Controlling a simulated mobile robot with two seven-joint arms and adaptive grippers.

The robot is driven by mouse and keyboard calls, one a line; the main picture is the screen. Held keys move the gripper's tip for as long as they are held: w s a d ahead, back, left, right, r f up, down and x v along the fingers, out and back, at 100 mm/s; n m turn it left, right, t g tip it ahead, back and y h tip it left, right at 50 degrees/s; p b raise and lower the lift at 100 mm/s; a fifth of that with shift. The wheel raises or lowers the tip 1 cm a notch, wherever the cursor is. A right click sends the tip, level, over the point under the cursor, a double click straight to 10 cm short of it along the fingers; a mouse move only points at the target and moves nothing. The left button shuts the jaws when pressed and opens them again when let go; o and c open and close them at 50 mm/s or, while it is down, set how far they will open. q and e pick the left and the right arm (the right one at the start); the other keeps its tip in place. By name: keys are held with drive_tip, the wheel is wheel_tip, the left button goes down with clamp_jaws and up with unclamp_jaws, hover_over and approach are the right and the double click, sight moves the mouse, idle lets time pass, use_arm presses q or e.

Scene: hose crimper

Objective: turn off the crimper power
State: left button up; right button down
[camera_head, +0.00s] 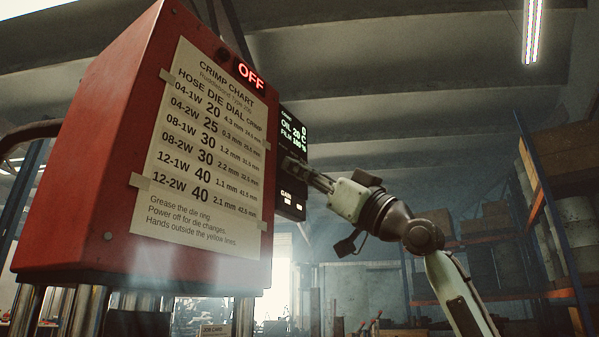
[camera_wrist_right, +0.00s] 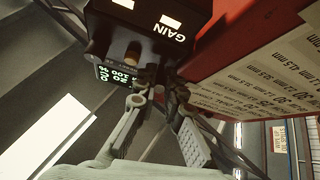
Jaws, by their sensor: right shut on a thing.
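The red crimper (camera_head: 105,180) stands at the left, and its lit sign (camera_head: 251,77) reads OFF in red. A black control panel (camera_head: 291,204) with a lit readout is on its right side. The panel also shows in the right wrist view (camera_wrist_right: 115,35), with the word GAIN and a brownish knob (camera_wrist_right: 133,52). My right gripper (camera_head: 288,167) reaches the panel from the right, below the readout. In the right wrist view its fingertips (camera_wrist_right: 164,80) are shut on a small dark control, mostly hidden by them. My left gripper is out of view.
A paper crimp chart (camera_head: 203,150) is taped to the crimper's front, asking for power off at die changes. Tall shelves with boxes (camera_head: 565,150) stand at the right. The space around my right arm is open.

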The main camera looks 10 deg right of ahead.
idle(0.3)
drive_tip(key=c, duration=1.9)
unclamp_jaws()
drive_tip(key=shift+f, duration=0.1)
drive_tip(key=v, duration=1.2)
drive_tip(key=shift+w+a, duration=0.1)
